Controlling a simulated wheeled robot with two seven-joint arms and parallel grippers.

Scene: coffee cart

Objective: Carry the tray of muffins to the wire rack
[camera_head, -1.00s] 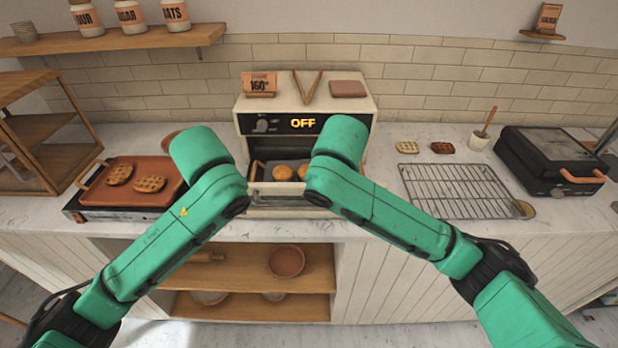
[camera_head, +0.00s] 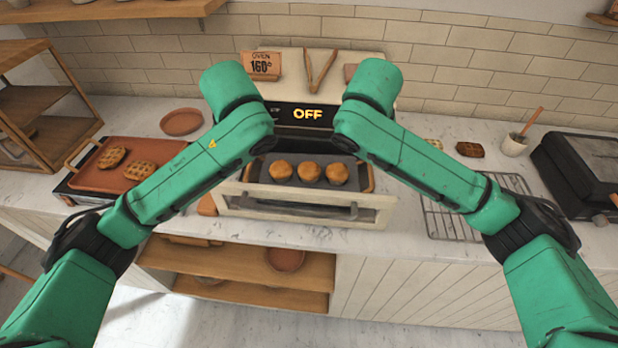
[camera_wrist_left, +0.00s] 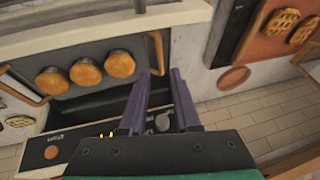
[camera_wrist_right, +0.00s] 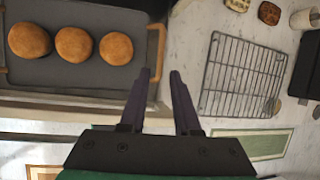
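The dark tray (camera_head: 325,172) with three golden muffins (camera_head: 309,172) is level at the open oven front, with an orange-brown handle at each end. The wire rack (camera_head: 440,222) lies empty on the counter to the right, partly behind my right arm; the right wrist view also shows it (camera_wrist_right: 243,77). My left gripper (camera_wrist_left: 159,77) is open and empty, close to one tray handle (camera_wrist_left: 155,55). My right gripper (camera_wrist_right: 160,75) is open and empty, just short of the other handle (camera_wrist_right: 159,52). Both grippers are hidden behind my arms in the head view.
The oven (camera_head: 290,139) reads OFF, its door (camera_head: 350,212) lowered under the tray. A terracotta tray (camera_head: 95,178) with waffles stands left. A black press (camera_head: 575,175) stands at the right. Tongs (camera_head: 318,70) and a sign (camera_head: 262,66) top the oven.

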